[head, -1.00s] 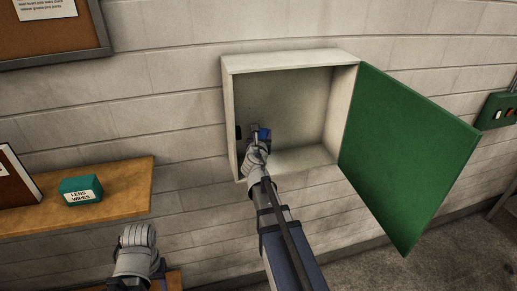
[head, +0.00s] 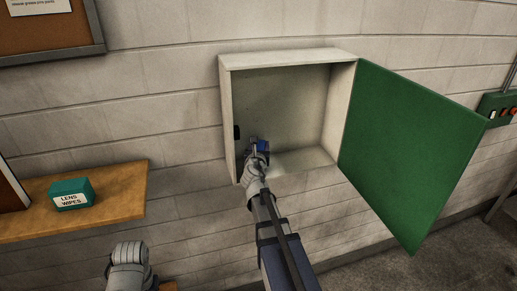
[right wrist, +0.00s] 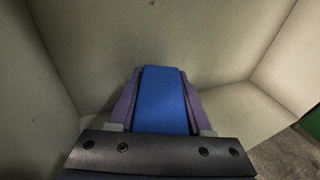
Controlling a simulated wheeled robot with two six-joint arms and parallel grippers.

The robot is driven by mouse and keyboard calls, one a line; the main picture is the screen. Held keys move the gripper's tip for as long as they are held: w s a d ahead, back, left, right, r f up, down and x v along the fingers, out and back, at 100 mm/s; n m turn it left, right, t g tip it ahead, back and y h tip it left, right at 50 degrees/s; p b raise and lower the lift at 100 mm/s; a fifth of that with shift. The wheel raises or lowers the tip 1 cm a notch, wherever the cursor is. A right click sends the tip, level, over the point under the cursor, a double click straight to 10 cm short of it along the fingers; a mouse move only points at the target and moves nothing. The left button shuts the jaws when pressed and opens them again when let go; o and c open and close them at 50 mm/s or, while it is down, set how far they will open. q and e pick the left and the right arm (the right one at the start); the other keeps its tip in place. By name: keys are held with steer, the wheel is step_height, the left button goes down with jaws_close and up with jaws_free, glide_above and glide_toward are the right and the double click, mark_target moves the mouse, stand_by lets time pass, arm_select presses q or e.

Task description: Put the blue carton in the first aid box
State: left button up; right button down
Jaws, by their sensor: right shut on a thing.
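The first aid box (head: 289,57) is an open cream wall cabinet with its green door (head: 410,150) swung out to the right. My right gripper (head: 258,147) reaches inside it, low and towards the left. It is shut on the blue carton (right wrist: 163,98), which sits between its two fingers in the right wrist view. In the head view only a small part of the carton (head: 263,146) shows beside the gripper. Whether the carton touches the box floor cannot be told. My left arm shows at the lower left of the head view, but its gripper fingers are out of sight.
A wooden shelf (head: 110,200) on the left carries a teal lens wipes box (head: 71,194). A cork board (head: 40,30) hangs at the upper left. A green switch box (head: 500,109) is on the wall beyond the door. The cabinet interior right of my gripper looks clear.

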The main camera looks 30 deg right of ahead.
steer(key=shift+s+d+f, duration=0.1)
steer(key=shift+d, duration=0.05)
steer(key=c, duration=0.8)
jaws_free()
steer(key=shift+f, duration=0.1)
steer(key=o, duration=0.3)
steer(key=shift+o, duration=0.8)
